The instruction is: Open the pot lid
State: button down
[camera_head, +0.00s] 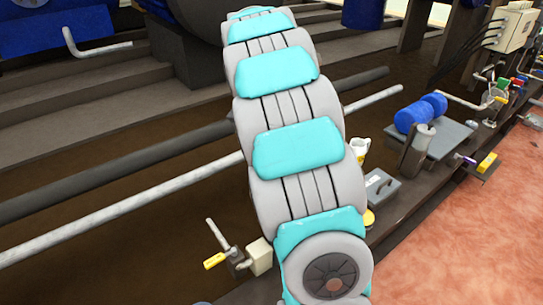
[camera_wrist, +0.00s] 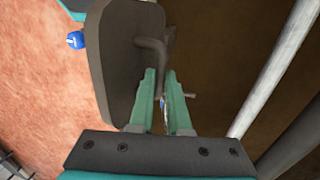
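In the wrist view, a dark grey slab with rounded corners (camera_wrist: 118,60) stands just left of and beyond my gripper. A bent dark handle (camera_wrist: 150,48) sticks out from its right side. This may be the pot lid, but I cannot tell for sure. My gripper (camera_wrist: 161,72) has two green fingers with a narrow gap between them. Their tips are close to the handle, and I see nothing clearly held. Whether they touch the handle is unclear. In the head view, my arm hides the gripper and no pot lid is clear.
In the head view, a long pale pipe (camera_head: 95,216) and a dark pipe (camera_head: 100,174) run behind my arm. A grey box (camera_head: 381,187), a grey cylinder (camera_head: 416,150) and blue rollers (camera_head: 413,116) stand along the ledge at right. Reddish floor (camera_head: 460,250) lies open at lower right.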

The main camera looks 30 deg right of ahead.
jog(key=w+f, duration=0.4)
jog(key=w, duration=0.3)
jog(key=shift+w+a, duration=0.2)
jog(key=shift+w, duration=0.1)
dwell(0.4)
jog(key=c, duration=0.8)
grip_release()
jog(key=shift+w+f, duration=0.1)
jog(key=shift+c, duration=0.4)
jog(key=shift+r, duration=0.25)
notch_tip(320, 180, up, 7)
jog(key=w, duration=0.1)
jog(key=shift+r+b, duration=0.2)
jog(key=shift+b, duration=0.1)
